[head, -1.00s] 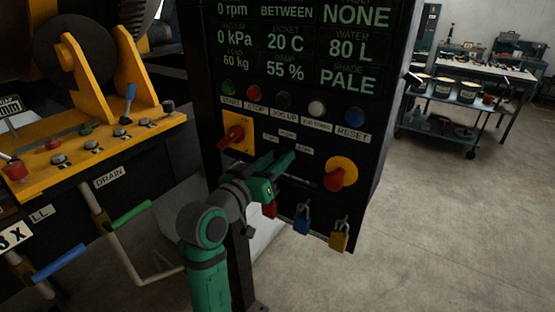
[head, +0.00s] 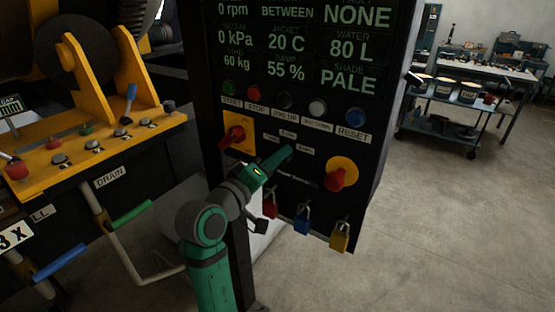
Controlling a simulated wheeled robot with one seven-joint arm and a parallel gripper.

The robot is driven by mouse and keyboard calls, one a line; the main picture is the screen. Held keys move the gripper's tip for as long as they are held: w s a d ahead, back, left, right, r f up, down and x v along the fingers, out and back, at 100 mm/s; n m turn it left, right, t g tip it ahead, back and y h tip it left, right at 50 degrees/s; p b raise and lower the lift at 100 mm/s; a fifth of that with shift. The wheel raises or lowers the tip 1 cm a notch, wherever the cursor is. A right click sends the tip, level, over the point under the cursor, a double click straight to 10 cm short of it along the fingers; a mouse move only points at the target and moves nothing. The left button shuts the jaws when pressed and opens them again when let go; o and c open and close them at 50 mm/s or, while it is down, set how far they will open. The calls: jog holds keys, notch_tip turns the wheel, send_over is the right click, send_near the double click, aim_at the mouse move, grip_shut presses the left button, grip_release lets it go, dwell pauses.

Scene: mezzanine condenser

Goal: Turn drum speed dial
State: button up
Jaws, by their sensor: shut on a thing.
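My gripper (head: 284,156) is at the black control panel (head: 375,130), with its fingertips against the panel's face between the two rotary switches. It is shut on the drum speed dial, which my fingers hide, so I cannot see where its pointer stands. Small white labels (head: 305,151) sit around the fingertips. A dim caption (head: 295,179) is below them. My wrist comes in from the lower left, and the fingers look turned nearly edge-on.
A red switch on a yellow plate (head: 234,136) is to the left, and a red knob (head: 336,180) on yellow is to the right. Red (head: 270,207), blue (head: 302,220) and yellow (head: 340,238) padlocks hang below. Buttons and a display are above.

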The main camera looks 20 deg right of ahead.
dwell(0.5)
jog(key=o, duration=1)
jog(key=shift+o, duration=0.2)
jog(key=shift+a, duration=0.1)
jog(key=v, duration=1)
jog(key=shift+s+a, duration=0.2)
jog(key=shift+a, duration=0.1)
